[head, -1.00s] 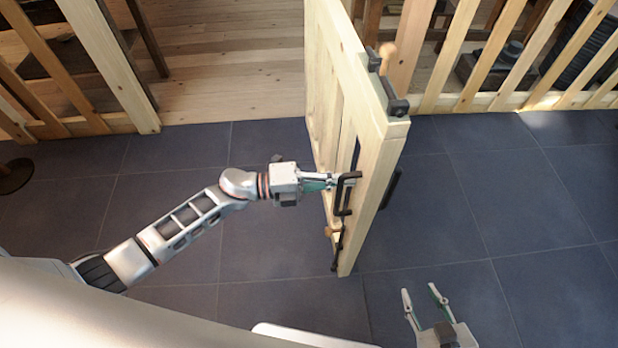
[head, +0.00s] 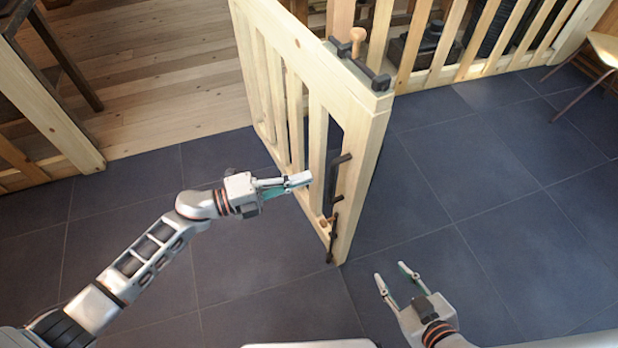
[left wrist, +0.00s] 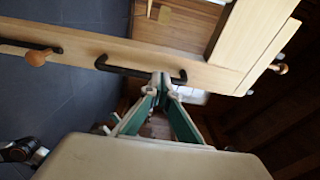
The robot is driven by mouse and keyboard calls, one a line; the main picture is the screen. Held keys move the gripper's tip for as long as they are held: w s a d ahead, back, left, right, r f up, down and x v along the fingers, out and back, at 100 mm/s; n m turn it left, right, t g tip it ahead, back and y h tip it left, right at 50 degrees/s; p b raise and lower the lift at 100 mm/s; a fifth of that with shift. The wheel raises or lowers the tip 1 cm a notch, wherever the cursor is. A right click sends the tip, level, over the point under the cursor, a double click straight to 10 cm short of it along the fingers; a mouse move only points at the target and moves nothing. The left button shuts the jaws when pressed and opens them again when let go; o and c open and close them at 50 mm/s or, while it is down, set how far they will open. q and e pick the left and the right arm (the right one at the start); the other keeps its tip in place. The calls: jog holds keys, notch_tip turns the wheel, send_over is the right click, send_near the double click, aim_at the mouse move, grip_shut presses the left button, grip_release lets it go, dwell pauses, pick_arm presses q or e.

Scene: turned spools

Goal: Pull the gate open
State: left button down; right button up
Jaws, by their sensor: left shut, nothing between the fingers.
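The pale wooden gate (head: 362,145) stands swung out from the fence over the dark tiles, with the gateway open to its left. A dark bar handle (head: 333,185) is on its left face near the free edge. My left gripper (head: 308,180) is shut and empty, its fingertips just left of the handle. In the left wrist view the fingertips (left wrist: 160,80) are close to the dark handle (left wrist: 140,72); I cannot tell whether they touch. A dark latch with a wooden knob (head: 358,36) sits on the gate's top. My right gripper (head: 390,275) is open and empty, right of the gate.
A slatted wooden fence (head: 480,40) runs along the back right. A chair (head: 600,50) stands at the far right. Wooden floor (head: 180,80) lies beyond the gateway. Tiled floor right of the gate (head: 480,170) is clear.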

pick_arm(q)
jog(key=s+v, duration=0.1)
jog(key=v, duration=0.9)
jog(key=shift+s+d, duration=0.25)
jog(key=shift+d, duration=0.05)
jog(key=shift+r, duration=0.1)
pick_arm(e)
jog(key=shift+r, duration=0.15)
